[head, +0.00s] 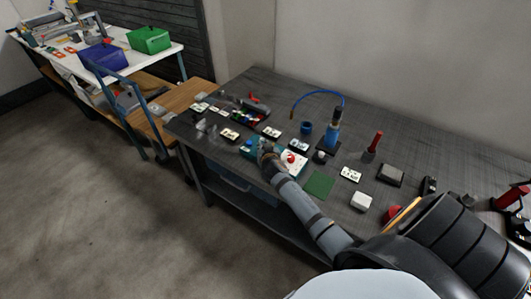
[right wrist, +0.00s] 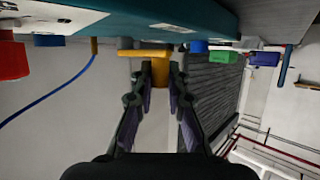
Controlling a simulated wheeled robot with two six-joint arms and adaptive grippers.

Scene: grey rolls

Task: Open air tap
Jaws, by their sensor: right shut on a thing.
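The air tap shows as a yellow T-shaped handle (right wrist: 146,53) in the right wrist view, under the edge of a teal body (right wrist: 200,22). In the head view a teal box with a white top (head: 292,160) stands on the dark workbench. My right gripper (right wrist: 160,75) is shut on the stem of the yellow handle, one finger on each side. In the head view my right gripper (head: 267,150) is at the left end of the teal box and hides the handle there. My left gripper is in neither view.
On the dark workbench (head: 240,170) are a blue bottle-like tool (head: 333,130) with a hose, a red-handled tool (head: 373,147), a green mat (head: 320,184) and several small cards. A white table behind holds blue (head: 100,57) and green (head: 150,39) bins.

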